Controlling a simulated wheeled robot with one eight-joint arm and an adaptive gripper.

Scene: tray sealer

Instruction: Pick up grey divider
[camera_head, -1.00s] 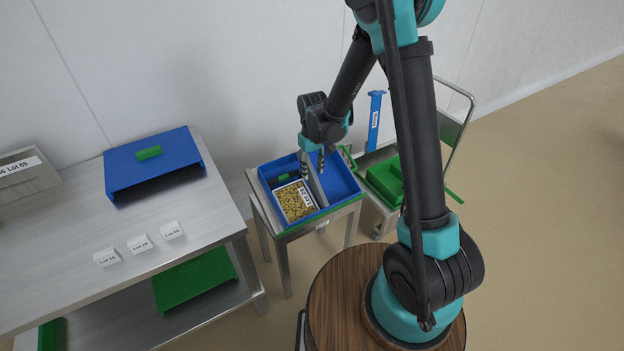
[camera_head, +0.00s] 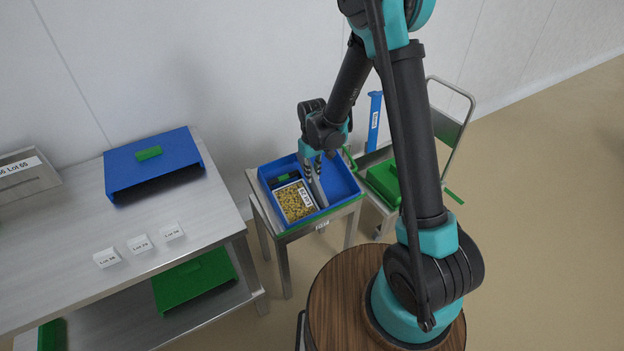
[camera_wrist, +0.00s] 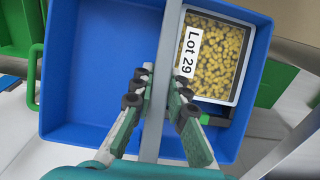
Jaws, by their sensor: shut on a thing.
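The grey divider (camera_wrist: 162,75) stands across the inside of the blue crate (camera_wrist: 62,85), parting it into two sides in the wrist view. My gripper (camera_wrist: 160,98) is shut on the divider, with one finger on each side of it. In the head view my gripper (camera_head: 312,178) reaches down into the blue crate (camera_head: 344,182), and the divider (camera_head: 319,192) shows between and below the fingers.
A white tray of yellow-brown pieces (camera_wrist: 213,60) labelled Lot 29 lies in the crate beside the divider, with a green and black item (camera_wrist: 212,112) near it. The crate's other side is empty. A steel table (camera_head: 60,230) stands left; a trolley (camera_head: 448,130) stands right.

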